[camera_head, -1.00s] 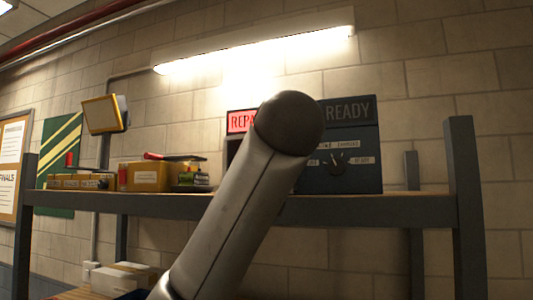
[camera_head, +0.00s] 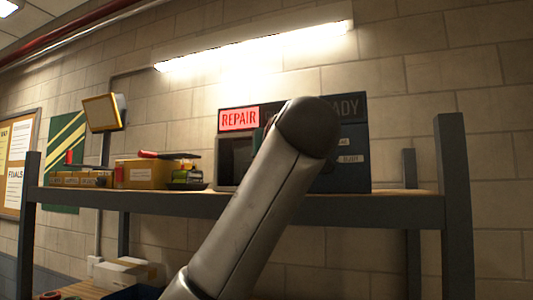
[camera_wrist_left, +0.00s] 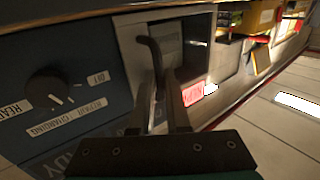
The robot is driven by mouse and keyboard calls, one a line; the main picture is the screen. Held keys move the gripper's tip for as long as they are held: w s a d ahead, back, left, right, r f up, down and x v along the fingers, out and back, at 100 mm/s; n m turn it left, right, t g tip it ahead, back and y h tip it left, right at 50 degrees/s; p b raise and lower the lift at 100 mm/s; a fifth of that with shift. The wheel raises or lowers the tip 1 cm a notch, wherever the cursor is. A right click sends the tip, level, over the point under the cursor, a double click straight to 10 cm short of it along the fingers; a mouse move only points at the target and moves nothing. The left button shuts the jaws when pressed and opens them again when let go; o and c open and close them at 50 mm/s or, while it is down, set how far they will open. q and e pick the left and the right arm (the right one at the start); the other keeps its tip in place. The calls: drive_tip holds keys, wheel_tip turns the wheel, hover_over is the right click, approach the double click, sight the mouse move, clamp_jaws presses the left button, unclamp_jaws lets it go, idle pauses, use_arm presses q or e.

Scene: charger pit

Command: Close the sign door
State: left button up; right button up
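The dark blue sign box (camera_head: 345,170) stands on the shelf, its REPAIR panel (camera_head: 239,118) lit red and READY panel dark, partly hidden by my arm. An open compartment (camera_head: 234,158) shows at its left side. In the left wrist view, the box front (camera_wrist_left: 70,95) is rotated, with a round knob (camera_wrist_left: 45,88) and the pale-framed compartment (camera_wrist_left: 170,45). A dark bent bar (camera_wrist_left: 150,52), perhaps the door's handle, reaches between the fingers of my left gripper (camera_wrist_left: 160,90). The fingers are apart; firm contact is not clear. My right gripper is not in view.
The shelf (camera_head: 400,208) has dark posts at both sides. A yellow bin (camera_head: 147,174) and small items stand left of the box. A lamp (camera_head: 103,112) stands behind them. White boxes (camera_head: 130,272) lie on the surface below. The shelf right of the box is clear.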

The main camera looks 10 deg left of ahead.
use_arm(q)
drive_tip(key=shift+o, duration=0.3)
drive_tip(key=shift+s+d+f+b, duration=0.15)
drive_tip(key=shift+s+d+b, duration=0.05)
drive_tip(key=shift+s+b, duration=0.2)
drive_tip(key=b+v, duration=0.6)
drive_tip(key=v, duration=0.8)
drive_tip(key=shift+s, duration=0.25)
